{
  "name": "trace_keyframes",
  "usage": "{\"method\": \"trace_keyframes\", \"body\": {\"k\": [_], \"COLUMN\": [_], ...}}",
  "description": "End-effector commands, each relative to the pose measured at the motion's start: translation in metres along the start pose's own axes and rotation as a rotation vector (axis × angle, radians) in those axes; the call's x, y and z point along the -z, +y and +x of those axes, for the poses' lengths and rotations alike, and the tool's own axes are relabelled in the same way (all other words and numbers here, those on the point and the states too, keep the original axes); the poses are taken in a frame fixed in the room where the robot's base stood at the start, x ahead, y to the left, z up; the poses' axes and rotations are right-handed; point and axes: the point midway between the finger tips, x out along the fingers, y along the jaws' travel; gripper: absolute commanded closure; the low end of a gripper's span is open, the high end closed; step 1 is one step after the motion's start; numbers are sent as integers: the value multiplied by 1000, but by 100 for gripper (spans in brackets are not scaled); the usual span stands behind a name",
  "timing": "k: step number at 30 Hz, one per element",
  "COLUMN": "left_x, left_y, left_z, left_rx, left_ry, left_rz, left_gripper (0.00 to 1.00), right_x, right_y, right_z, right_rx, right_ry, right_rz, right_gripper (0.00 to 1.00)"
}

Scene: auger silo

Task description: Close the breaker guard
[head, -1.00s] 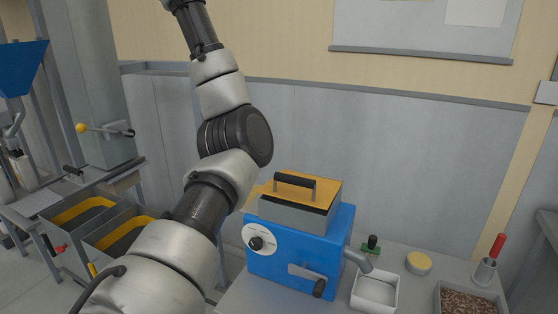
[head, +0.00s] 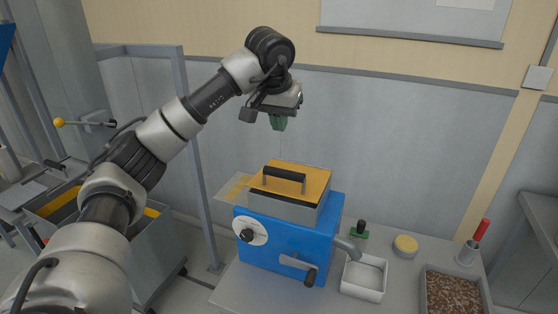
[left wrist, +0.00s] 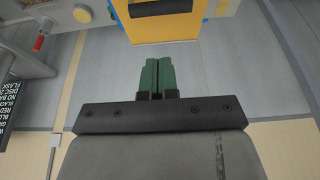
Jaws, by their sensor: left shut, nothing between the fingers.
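A blue machine (head: 283,238) stands on the bench, with a white dial and a crank on its front. On top is a grey housing with a yellow-orange lid (head: 312,182) and a black bar handle (head: 284,174). A clear, yellowish panel (head: 234,187) sticks out at the left of the housing; I cannot tell for sure which part is the breaker guard. My left gripper (head: 278,124) has green fingers, shut and empty, and hangs above and behind the lid, apart from it. In the left wrist view the fingers (left wrist: 157,78) point toward the yellow lid (left wrist: 165,28).
A white tray (head: 364,278) stands under the machine's spout. A green stamp-like item (head: 360,230), a round yellow-topped tin (head: 405,246), a red-handled tool in a cup (head: 470,250) and a tray of brown pellets (head: 452,294) stand to the right. A grey post (head: 196,160) rises at left.

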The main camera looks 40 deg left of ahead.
Motion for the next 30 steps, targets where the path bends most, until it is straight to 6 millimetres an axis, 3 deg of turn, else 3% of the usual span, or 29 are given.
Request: {"method": "trace_keyframes", "body": {"k": [5, 18, 24, 30], "left_x": [0, -4, -9, -10], "left_y": [0, 1, 1, 1], "left_z": [24, 110, 129, 134], "left_rx": [1, -3, -4, -4], "left_ry": [-5, -5, -2, 1], "left_rz": [-1, -1, -3, -3], "left_gripper": [100, 100, 100, 100], "right_x": [0, 2, 3, 2], "right_y": [0, 0, 0, 0], "right_z": [-8, -36, -42, -42], "right_rx": [0, 0, 0, 0], "right_ry": [-1, -2, -2, -2], "right_rz": [0, 0, 0, 0], "right_gripper": [50, 50, 50, 50]}}
